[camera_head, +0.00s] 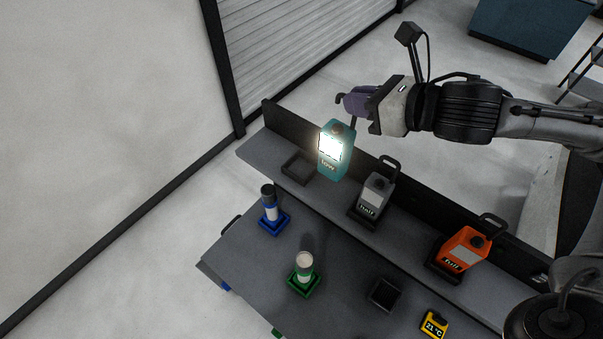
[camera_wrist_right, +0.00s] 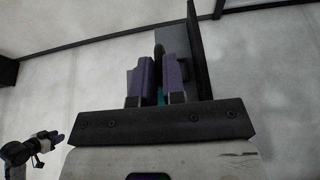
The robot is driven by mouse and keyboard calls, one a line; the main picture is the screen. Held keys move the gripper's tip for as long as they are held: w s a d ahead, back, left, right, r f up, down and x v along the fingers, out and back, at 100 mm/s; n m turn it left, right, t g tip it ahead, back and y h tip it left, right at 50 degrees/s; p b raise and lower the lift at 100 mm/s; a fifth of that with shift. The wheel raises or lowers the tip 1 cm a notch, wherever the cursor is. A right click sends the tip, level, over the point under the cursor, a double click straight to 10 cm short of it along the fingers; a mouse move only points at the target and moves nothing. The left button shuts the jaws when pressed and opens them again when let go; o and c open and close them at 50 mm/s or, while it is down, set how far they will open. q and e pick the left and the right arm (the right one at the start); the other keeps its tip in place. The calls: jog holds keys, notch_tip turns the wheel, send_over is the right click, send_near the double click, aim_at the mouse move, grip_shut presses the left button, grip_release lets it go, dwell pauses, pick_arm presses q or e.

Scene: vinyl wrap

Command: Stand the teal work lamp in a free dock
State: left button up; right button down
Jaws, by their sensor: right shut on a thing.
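The teal work lamp (camera_head: 341,166) is lit, labelled "LOW" and roughly upright. My right gripper (camera_head: 352,104) is shut on its top handle. The lamp appears just right of an empty dark dock (camera_head: 287,171) on the raised back shelf; its height above the shelf is hard to tell. A grey lamp (camera_head: 374,191), labelled "HALF", and an orange lamp (camera_head: 464,249), labelled "FULL", stand in other shelf docks. In the right wrist view, only a sliver of teal shows between the purple fingers. My left gripper (camera_wrist_right: 52,140) appears small at lower left there; its opening is unclear.
On the lower bench (camera_head: 245,246) stand a bottle in a blue holder (camera_head: 275,224), a bottle in a green holder (camera_head: 303,285), an empty black tray (camera_head: 372,294) and a yellow "21 °C" device (camera_head: 434,323). A dark upright board (camera_head: 285,124) runs behind the shelf.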

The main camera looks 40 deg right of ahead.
jog(key=shift+w+f, duration=0.1)
jog(key=shift+f, duration=0.05)
jog(key=w+f+p, duration=0.4)
jog(key=w+f, duration=0.6)
jog(key=shift+w+f, duration=0.35)
jog(key=shift+w, duration=0.05)
jog(key=shift+a+f, duration=0.1)
jog(key=shift+f, duration=0.1)
jog(key=c, duration=1.2)
grip_release()
